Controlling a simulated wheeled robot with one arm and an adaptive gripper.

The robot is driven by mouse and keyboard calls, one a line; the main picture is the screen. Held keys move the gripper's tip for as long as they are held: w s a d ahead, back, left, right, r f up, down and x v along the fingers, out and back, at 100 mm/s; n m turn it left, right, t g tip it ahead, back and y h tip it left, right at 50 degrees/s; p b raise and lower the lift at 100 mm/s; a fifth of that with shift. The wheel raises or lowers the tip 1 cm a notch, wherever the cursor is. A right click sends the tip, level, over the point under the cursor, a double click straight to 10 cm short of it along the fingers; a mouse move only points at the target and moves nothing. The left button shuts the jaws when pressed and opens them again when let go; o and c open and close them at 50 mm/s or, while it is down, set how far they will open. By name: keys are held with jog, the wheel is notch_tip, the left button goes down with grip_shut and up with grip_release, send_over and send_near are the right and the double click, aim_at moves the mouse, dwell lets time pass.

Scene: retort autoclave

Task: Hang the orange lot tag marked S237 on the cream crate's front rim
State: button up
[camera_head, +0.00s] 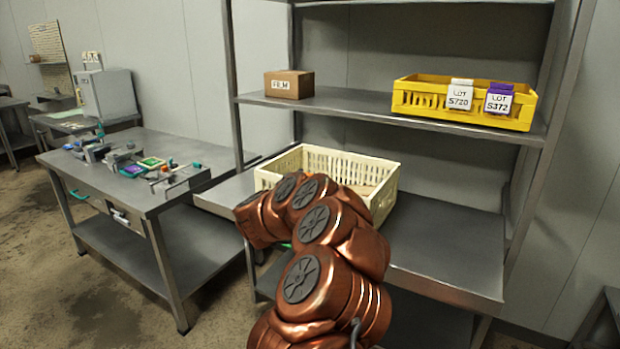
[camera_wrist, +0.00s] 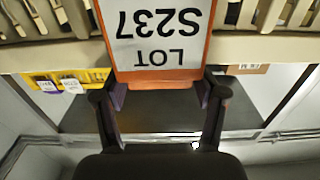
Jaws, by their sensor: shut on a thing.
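The orange lot tag (camera_wrist: 158,76) appears upside down in the wrist view, its white label reading LOT S237. My gripper (camera_wrist: 162,92) is shut on the tag, one dark finger at each side of its near end. The tag overlaps the slatted wall and rim of the cream crate (camera_wrist: 255,45); whether it touches or hooks the rim cannot be told. In the head view the cream crate (camera_head: 384,196) stands on the rack's middle shelf. My copper arm covers its front there and hides my gripper and the tag.
A yellow crate (camera_head: 415,103) with a white S720 tag (camera_head: 460,95) and a purple S372 tag (camera_head: 499,98) stands on the upper shelf, beside a FILM box (camera_head: 289,84). A side table (camera_head: 150,200) holds small fixtures. The shelf right of the cream crate is clear (camera_head: 450,245).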

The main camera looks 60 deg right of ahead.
jog(key=o, duration=1)
jog(key=shift+a, duration=0.15)
jog(key=a, duration=1.1)
jog(key=shift+s+a, duration=0.25)
jog(key=shift+a, duration=0.1)
